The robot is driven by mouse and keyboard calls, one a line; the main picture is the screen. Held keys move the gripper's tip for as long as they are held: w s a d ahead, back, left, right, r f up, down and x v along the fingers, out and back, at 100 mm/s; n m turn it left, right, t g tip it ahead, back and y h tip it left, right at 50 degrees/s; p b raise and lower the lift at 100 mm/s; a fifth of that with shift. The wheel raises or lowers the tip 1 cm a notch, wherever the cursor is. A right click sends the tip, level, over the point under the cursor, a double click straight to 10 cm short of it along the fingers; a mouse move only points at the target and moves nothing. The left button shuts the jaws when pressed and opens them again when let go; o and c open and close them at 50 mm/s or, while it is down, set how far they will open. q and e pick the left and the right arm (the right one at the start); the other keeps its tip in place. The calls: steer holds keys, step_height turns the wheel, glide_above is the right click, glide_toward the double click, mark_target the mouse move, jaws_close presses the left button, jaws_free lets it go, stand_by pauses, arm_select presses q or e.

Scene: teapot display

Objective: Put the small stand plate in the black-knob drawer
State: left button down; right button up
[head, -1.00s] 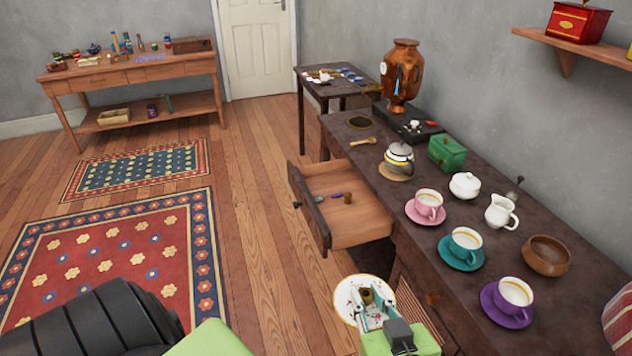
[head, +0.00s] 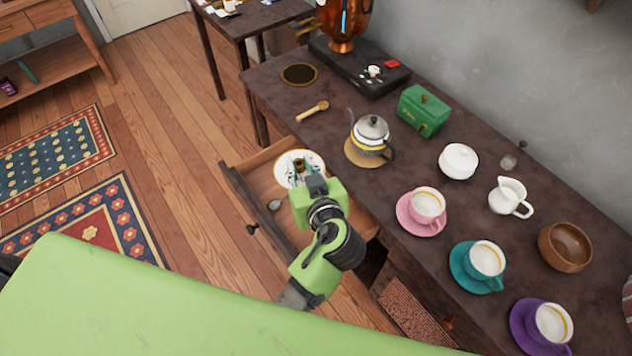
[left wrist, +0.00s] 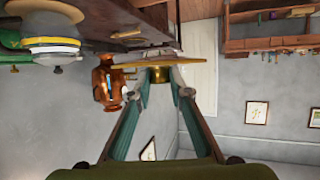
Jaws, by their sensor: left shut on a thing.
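The small stand plate (head: 313,157) is white with a patterned face and a short brass stem. My left gripper (head: 299,170) is shut on its stem. In the left wrist view the plate (left wrist: 125,66) shows nearly edge-on between the fingertips (left wrist: 161,76). The pulled-out wooden drawer (head: 236,197) has a black knob (head: 252,229) on its front. In the head view the plate overlaps the drawer's far inner part, beside the counter edge. How high it is above the drawer floor is hard to tell. My right gripper is not in view.
On the counter (head: 300,133) stand a teapot (head: 372,132) on a round mat, a green box (head: 424,108), a lidded white bowl (head: 458,160) and cups on saucers. My left arm covers the drawer's near part.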

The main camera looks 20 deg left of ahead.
arm_select(q)
steer(key=w+f+m+h, duration=0.1)
steer(key=w, duration=0.1)
steer(key=w+d+f+m+t+h+p, duration=0.1)
steer(key=w+f, duration=0.1)
steer(key=shift+d+f, duration=0.2)
steer(key=shift+f, duration=0.1)
steer(key=w+f+b, duration=0.1)
steer(key=f+b, duration=0.2)
steer(key=f, duration=0.2)
steer(key=w+a+f+b, duration=0.1)
steer(key=f+b, duration=0.1)
steer(key=f, duration=0.3)
steer(key=w+f+b, duration=0.2)
steer(key=f+b, duration=0.1)
steer(key=f, duration=0.2)
steer(key=shift+a+b, duration=0.15)
steer(key=shift+b, duration=0.2)
steer(key=shift+f, duration=0.2)
steer(key=shift+s+r, duration=0.1)
steer(key=shift+f+b, duration=0.45)
steer(key=shift+b, duration=0.15)
steer(key=c, duration=1.9)
jaws_free()
